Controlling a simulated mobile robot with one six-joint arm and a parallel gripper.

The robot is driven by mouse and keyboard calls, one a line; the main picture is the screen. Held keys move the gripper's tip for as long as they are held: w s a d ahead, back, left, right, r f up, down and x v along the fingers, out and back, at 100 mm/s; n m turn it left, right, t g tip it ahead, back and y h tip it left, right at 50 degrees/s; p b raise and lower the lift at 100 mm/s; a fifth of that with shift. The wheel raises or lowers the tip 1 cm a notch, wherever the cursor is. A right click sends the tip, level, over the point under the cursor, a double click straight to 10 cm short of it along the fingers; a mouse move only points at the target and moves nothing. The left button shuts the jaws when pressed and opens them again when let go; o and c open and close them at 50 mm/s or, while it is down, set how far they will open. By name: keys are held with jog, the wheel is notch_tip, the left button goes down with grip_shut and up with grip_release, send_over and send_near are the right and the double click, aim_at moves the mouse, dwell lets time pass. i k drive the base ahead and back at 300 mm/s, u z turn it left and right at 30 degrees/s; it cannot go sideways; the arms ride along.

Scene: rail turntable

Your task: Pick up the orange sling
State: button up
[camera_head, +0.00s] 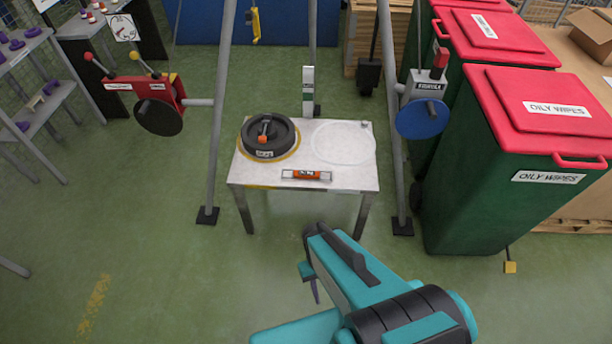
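An orange sling (307,175), with pale ends and a dark-lettered label across its middle, lies flat along the front edge of a small white table (335,184). Nothing covers it. My teal arm comes in from the bottom of the picture. My gripper (311,277) is at the arm's far end, nearer the camera than the table and apart from the sling. Its fingers are small and mostly hidden behind the arm, so I cannot see whether they are open.
A black round weight (281,137) with an orange top piece sits on the table's left, beside an empty pale circle (343,143). Grey frame legs (219,110) flank the table, carrying a red winch box (160,90) and a grey one. Oily-wipes bins (480,190) stand right. Floor in front is clear.

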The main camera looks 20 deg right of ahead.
aim_at(296, 173)
jog(key=z, duration=0.9)
jog(key=k, duration=0.1)
jog(key=u, duration=2.7)
jog(key=i, duration=1.45)
jog(key=z, duration=0.3)
